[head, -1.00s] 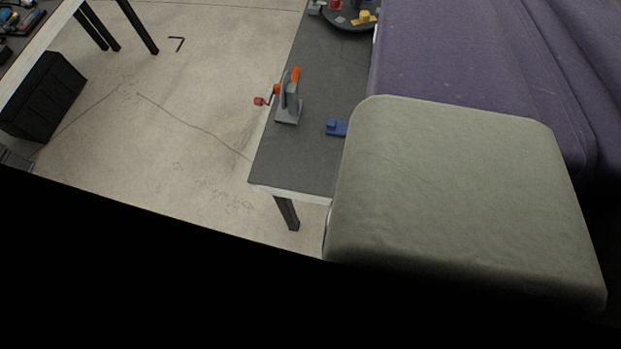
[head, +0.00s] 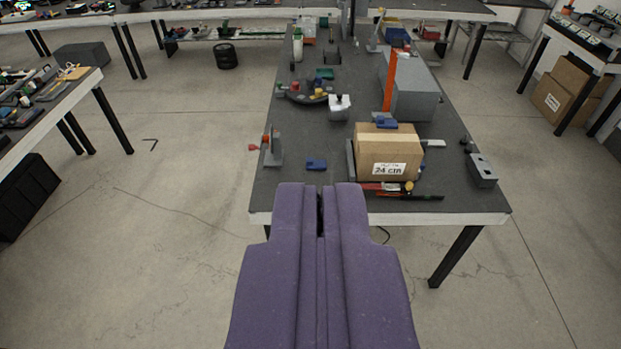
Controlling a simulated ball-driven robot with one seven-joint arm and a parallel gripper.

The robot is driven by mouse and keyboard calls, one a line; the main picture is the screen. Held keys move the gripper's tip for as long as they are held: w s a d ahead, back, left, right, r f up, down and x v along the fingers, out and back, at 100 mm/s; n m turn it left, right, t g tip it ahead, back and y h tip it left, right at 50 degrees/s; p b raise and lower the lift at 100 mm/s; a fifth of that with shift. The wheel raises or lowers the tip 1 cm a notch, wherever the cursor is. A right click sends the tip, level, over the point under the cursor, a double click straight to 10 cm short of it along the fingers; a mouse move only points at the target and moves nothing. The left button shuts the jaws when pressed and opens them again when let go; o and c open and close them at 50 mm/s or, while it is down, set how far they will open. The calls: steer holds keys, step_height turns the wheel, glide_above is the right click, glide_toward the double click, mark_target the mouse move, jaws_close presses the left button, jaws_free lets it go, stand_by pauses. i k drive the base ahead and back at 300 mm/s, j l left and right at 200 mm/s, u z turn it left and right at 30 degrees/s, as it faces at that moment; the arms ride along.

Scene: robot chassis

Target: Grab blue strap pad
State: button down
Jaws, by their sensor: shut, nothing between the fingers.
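My gripper (head: 320,192) is the purple pair of fingers rising from the bottom middle of the view. Its fingers are close together, shut and empty, with a thin dark gap at the tips. A small blue block-like piece (head: 316,165) lies on the dark table top, just beyond the fingertips in the picture and apart from them. I cannot tell for certain which of the two is the blue strap pad.
The cardboard box (head: 388,158) marked 24 cm stands right of the near blue piece. A grey clamp-like tool (head: 273,150) stands to its left. Red and black hand tools (head: 400,190) lie before the box. The dark table (head: 300,195) has bare surface around the near blue piece.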

mark_target(312, 164)
steer(key=i+l+z, duration=0.1)
steer(key=i+z, duration=0.15)
steer(key=i, duration=1.2)
steer(key=i+j+z, duration=0.2)
steer(key=i, duration=1.25)
